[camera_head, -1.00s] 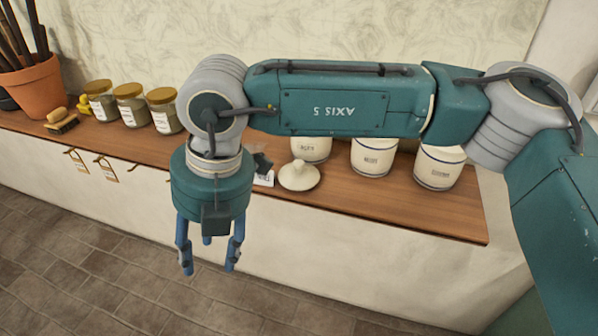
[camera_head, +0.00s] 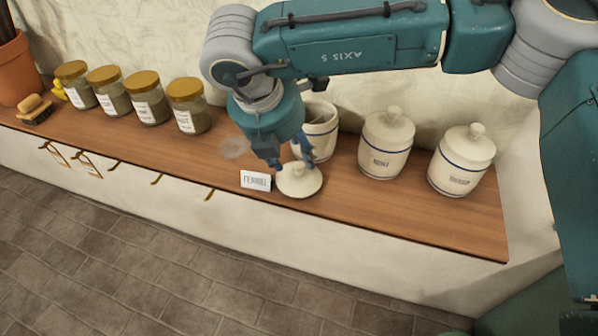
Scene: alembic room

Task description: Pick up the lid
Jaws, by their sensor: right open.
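The lid (camera_head: 299,184) is a cream disc with a knob, lying on the wooden counter beside a small white label card (camera_head: 256,181). My right gripper (camera_head: 290,160) is open and points down just above the lid, its blue fingers close around or over the knob. I cannot tell whether they touch it. An open cream jar (camera_head: 321,137) with no lid on it stands right behind, partly hidden by the gripper. My left gripper is not in view.
Two lidded cream jars (camera_head: 386,146) (camera_head: 461,161) stand to the right. Several gold-lidded glass jars (camera_head: 187,106), a brush (camera_head: 35,109) and a terracotta pot (camera_head: 17,70) stand to the left. The wooden counter (camera_head: 400,213) is bare along its front right.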

